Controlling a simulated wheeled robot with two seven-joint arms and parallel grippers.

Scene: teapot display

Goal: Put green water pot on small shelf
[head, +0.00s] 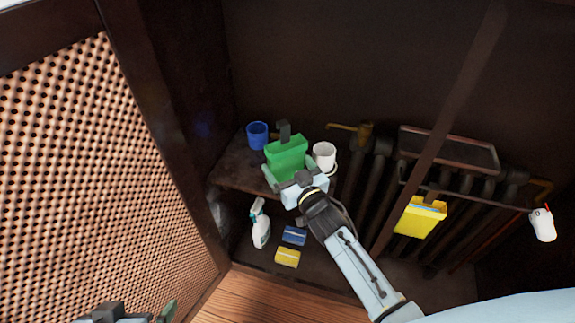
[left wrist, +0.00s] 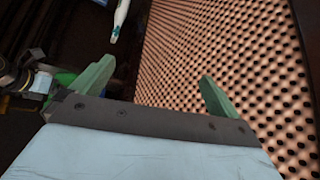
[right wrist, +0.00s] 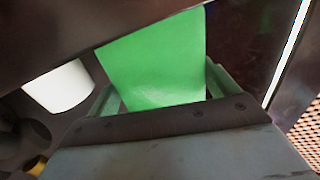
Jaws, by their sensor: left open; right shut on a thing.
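The green water pot (head: 287,157) is at the small shelf (head: 237,172), between a blue cup and a white cup. My right gripper (head: 287,177) is shut on it, with a finger on either side. In the right wrist view the pot (right wrist: 158,60) fills the space between the fingers of my right gripper (right wrist: 162,95). I cannot tell whether its base touches the shelf. My left gripper (head: 135,316) is at the bottom left of the head view. In the left wrist view its fingers (left wrist: 152,90) are apart with nothing between them.
A blue cup (head: 257,135) and a white cup (head: 324,156) stand close beside the pot. A spray bottle (head: 260,226) and two sponges (head: 291,240) sit below. A perforated panel (head: 90,170) bounds the left. A yellow container (head: 418,218) is by the dark pipes at right.

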